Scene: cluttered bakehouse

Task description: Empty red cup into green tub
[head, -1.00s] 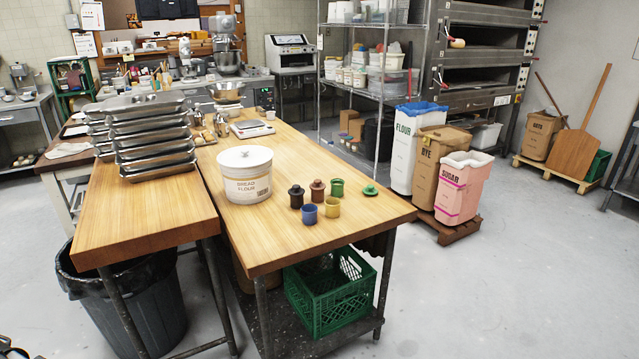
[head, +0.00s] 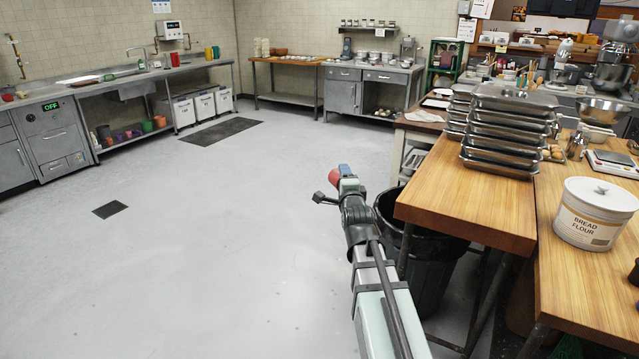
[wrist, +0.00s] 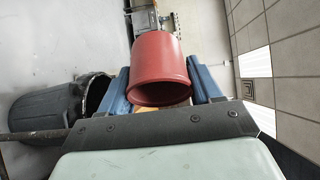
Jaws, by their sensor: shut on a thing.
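The red cup (head: 334,177) is held off the floor, over open space left of the near tables. My gripper (head: 343,180) is shut on it. In the wrist view the red cup (wrist: 160,60) sits between the two blue fingers of my gripper (wrist: 160,78). That view is rolled sideways, and the cup's open mouth faces the camera; I cannot make out contents. A small green container (head: 147,126) stands on the shelf under the left counter, beside orange and purple ones. I cannot tell whether it is the green tub.
A dark bin (head: 430,275) with a black liner stands close right of my arm, under the wooden table (head: 470,212). Stacked metal trays (head: 500,160) and a bread flour crock (head: 594,215) stand on the tables. The floor (head: 210,230) to the left is clear.

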